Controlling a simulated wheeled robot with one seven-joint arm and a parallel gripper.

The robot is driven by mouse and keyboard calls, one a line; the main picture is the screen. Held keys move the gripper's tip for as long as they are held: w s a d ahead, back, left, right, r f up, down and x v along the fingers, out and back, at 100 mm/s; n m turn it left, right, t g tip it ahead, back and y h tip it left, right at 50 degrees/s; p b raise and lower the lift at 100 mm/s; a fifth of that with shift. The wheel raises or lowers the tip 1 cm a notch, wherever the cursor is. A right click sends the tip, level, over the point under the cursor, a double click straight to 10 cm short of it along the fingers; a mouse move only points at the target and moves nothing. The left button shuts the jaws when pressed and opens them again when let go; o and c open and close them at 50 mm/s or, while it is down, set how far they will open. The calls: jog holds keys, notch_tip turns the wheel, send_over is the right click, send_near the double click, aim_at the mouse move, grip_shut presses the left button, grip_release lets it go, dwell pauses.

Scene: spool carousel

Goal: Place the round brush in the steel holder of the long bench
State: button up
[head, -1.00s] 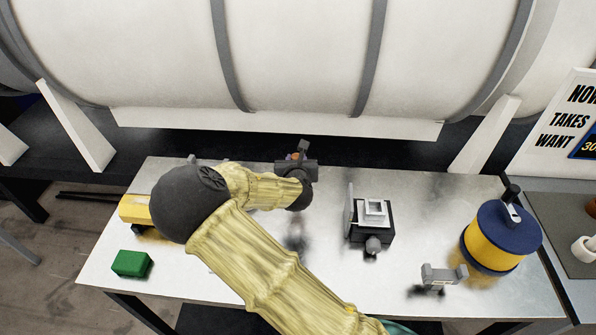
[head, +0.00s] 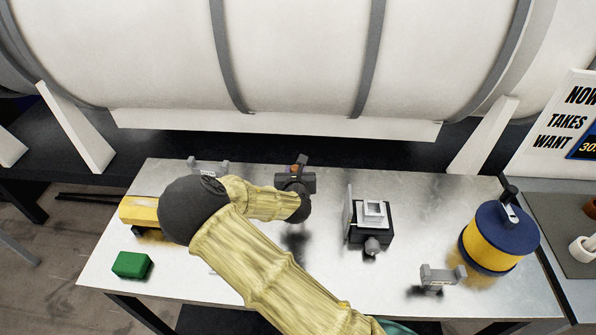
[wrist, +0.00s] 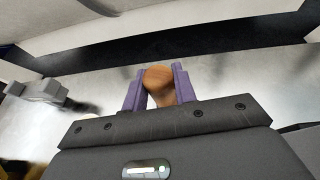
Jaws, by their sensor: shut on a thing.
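My gripper (head: 299,163) is above the back middle of the long bench (head: 330,290). In the wrist view its two purple fingers (wrist: 158,88) are shut on a brown, wooden, round-ended piece, which I take as the round brush (wrist: 160,78). In the head view only a small brown bit of the brush (head: 295,168) shows; the rest is hidden. A square steel holder (head: 373,209) on a black base stands on the bench, to the right of my gripper and apart from it.
A green block (head: 132,264) and a yellow thing (head: 138,210) are at the left. A grey bracket (head: 208,166) stands at the back left, another (head: 443,276) at the front right. A blue-and-yellow spool (head: 499,238) is at the right. A large white cylinder (head: 300,60) is behind.

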jog(key=shift+d+f, duration=0.15)
jog(key=shift+f, duration=0.1)
jog(key=o, duration=1)
jog(key=shift+d+r, duration=0.1)
jog(key=shift+c, duration=0.2)
jog(key=shift+w, duration=0.15)
jog(key=shift+d+r, duration=0.1)
jog(key=shift+r, duration=0.1)
jog(key=b+v, duration=0.1)
jog(key=v, duration=1.1)
